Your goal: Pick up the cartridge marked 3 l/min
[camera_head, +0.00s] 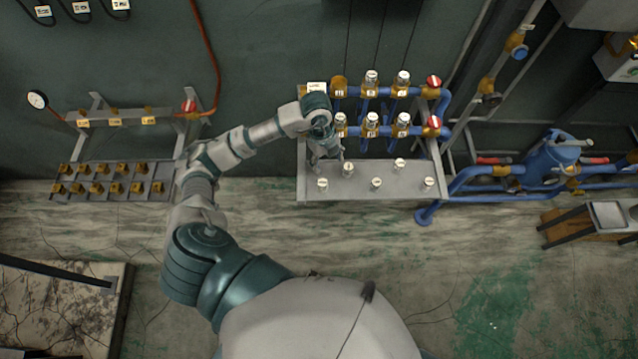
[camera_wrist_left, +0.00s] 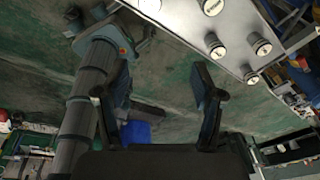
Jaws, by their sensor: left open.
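My left gripper (camera_head: 325,156) is open and empty over the left end of a grey metal shelf (camera_head: 300,184). Several white-capped cartridges stand on this shelf: one at the left end (camera_head: 322,183), one beside the gripper (camera_head: 348,168), and others farther right (camera_head: 377,183). More white-capped cartridges (camera_head: 372,120) sit in the blue piping behind. Their markings are too small to read, so I cannot tell which says 3 l/min. In the left wrist view the two fingers (camera_wrist_left: 163,95) are spread with nothing between them; cartridges (camera_wrist_left: 213,45) show above right of them. My right gripper is not in view.
Blue pipes (camera_head: 455,185) with red-capped valves (camera_head: 433,82) flank the shelf on the right. A rack of brass fittings (camera_head: 118,188) and a pressure gauge (camera_head: 38,99) are at the left. A blue pump (camera_head: 553,160) stands at right. The floor in front of the shelf is clear.

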